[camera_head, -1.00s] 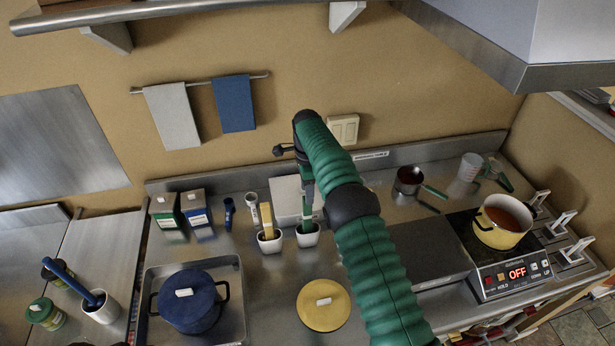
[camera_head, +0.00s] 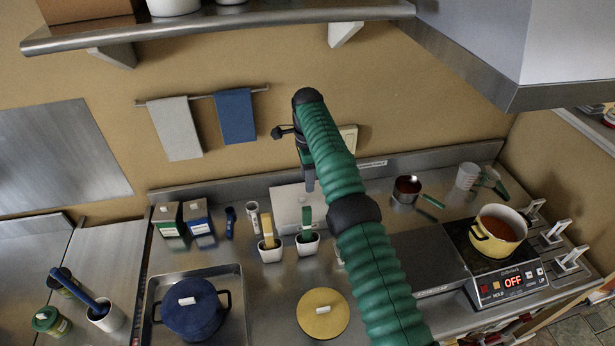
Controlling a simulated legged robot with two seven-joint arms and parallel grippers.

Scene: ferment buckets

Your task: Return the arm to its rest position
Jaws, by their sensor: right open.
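My right arm, green and ribbed, reaches up from the lower right in the head view. Its gripper (camera_head: 309,182) points down at the middle of the counter, above a green-handled tool (camera_head: 306,222) standing in a white cup (camera_head: 307,246). The gripper is open and appears empty, and a gap shows between it and the green handle. A yellow-handled tool (camera_head: 267,229) stands in a second white cup (camera_head: 271,252) just left. My left gripper is not in view.
A blue lidded pot (camera_head: 195,311) sits in a metal tray (camera_head: 152,290). A yellow lid (camera_head: 323,314) lies on the counter. A yellow pot (camera_head: 496,240) stands on a burner reading OFF (camera_head: 513,283). A metal shelf (camera_head: 230,31) and hood (camera_head: 560,90) hang above.

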